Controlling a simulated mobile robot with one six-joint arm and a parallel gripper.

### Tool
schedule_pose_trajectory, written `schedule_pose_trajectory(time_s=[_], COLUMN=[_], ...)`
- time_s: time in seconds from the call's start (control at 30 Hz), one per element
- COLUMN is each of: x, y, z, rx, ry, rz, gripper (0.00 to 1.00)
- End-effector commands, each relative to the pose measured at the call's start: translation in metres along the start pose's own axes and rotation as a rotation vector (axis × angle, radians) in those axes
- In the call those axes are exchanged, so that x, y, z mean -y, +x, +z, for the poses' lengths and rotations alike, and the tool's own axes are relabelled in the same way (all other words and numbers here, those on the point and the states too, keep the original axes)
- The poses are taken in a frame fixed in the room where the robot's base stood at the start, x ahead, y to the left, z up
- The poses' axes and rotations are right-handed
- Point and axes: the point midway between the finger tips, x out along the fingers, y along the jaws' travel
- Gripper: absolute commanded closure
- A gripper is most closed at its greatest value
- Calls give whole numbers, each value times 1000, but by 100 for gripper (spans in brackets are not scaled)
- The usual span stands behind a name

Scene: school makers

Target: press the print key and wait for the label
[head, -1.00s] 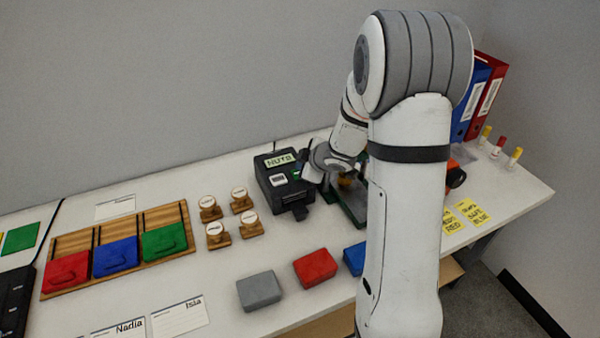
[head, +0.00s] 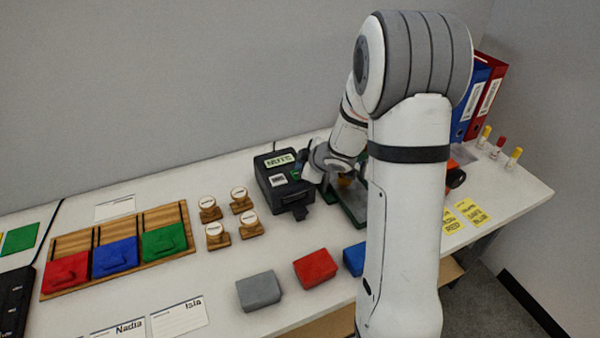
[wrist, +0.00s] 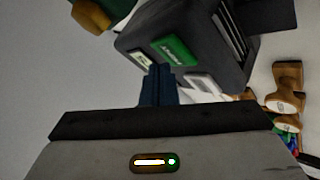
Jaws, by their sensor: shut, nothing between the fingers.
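The black label printer (head: 267,189) stands on the bench by the wall, with a small lit screen (head: 281,160) on top that seems to read NUTS. A light key or label (head: 278,180) lies below the screen. In the wrist view the printer (wrist: 215,32) shows a green key (wrist: 176,50) with small lettering I cannot read. My gripper (wrist: 158,72) is shut and empty. In the head view my wrist partly hides the printer's right side. No printed label is clearly visible.
Wooden-handled stamps (head: 217,235) stand close left of the printer. A wooden tray (head: 73,242) with red, blue and green boxes lies further left. Grey (head: 258,290) and red (head: 315,268) boxes lie in front. A green-based device (head: 352,205) stands right of the printer, partly hidden.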

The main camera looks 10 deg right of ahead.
Motion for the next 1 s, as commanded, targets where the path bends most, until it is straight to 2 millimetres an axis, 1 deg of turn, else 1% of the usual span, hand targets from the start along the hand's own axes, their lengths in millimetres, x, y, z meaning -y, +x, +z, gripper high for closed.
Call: schedule_pose_trajectory(time_s=[0.4, 0.67, 1.0], x=[0, 5, 5], y=[0, 7, 6], z=[0, 4, 4], rx=[0, 0, 0], ry=[0, 0, 0], rz=[0, -1, -1], gripper=[100, 100, 100])
